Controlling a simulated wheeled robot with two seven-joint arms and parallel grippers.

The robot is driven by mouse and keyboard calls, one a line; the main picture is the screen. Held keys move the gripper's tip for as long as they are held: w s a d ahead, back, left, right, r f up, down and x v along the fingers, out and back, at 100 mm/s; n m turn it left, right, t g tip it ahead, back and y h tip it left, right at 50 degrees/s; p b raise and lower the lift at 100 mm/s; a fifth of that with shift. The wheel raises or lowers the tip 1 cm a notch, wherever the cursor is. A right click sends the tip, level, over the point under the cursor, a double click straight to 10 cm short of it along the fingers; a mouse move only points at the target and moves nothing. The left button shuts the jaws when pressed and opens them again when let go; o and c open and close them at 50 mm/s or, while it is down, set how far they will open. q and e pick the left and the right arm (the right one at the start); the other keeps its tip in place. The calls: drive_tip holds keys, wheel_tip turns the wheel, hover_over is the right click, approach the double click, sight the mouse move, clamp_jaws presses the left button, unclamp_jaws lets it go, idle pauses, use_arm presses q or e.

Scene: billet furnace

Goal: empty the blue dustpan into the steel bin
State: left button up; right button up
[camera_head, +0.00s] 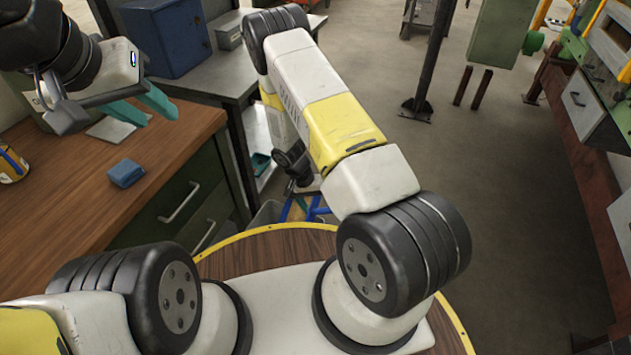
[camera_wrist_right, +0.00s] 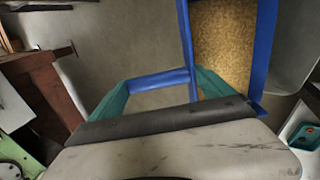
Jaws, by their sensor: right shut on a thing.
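The blue dustpan (camera_wrist_right: 268,50) shows in the right wrist view, with a tan, grainy load on its pan. Its blue handle (camera_wrist_right: 158,81) lies between the teal fingers of my right gripper (camera_wrist_right: 160,92), which is shut on it. In the head view, blue parts of the dustpan (camera_head: 312,208) show below my right gripper (camera_head: 297,185), mostly hidden by my arm. A grey wall (camera_wrist_right: 292,45) beside the pan looks like the steel bin; a grey edge (camera_head: 264,216) also shows in the head view. My left gripper (camera_head: 160,110) is open and empty above the wooden bench.
A blue block (camera_head: 126,173) and a yellow can (camera_head: 11,163) sit on the wooden bench (camera_head: 75,215). A blue cabinet (camera_head: 165,38) stands on the grey table behind. A teal tray (camera_wrist_right: 302,133) lies at right in the wrist view. Open floor (camera_head: 470,180) spreads to the right.

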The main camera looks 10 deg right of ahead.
drive_tip(key=shift+w+a+r+g+h, duration=0.3)
drive_tip(key=shift+a+r+h, duration=0.15)
drive_tip(key=shift+a+r, duration=0.15)
drive_tip(key=shift+w+a+r+g+h, duration=0.15)
drive_tip(key=shift+w+a+r+h, duration=0.2)
drive_tip(key=shift+a+r, duration=0.3)
drive_tip(key=shift+w+a+r+g+h, duration=0.25)
drive_tip(key=shift+a+r+h, duration=0.25)
drive_tip(key=shift+a+r, duration=0.1)
drive_tip(key=shift+w+a+r+g+h, duration=0.3)
drive_tip(key=shift+a+r+h, duration=0.2)
drive_tip(key=shift+a, duration=0.2)
drive_tip(key=shift+w+a+r+g+h, duration=0.15)
drive_tip(key=shift+w+a+r+h, duration=0.3)
drive_tip(key=shift+a, duration=0.3)
drive_tip(key=shift+w+a+r+g+h, duration=0.3)
drive_tip(key=shift+a+r+h, duration=0.1)
drive_tip(key=shift+a+h, duration=0.25)
idle(0.5)
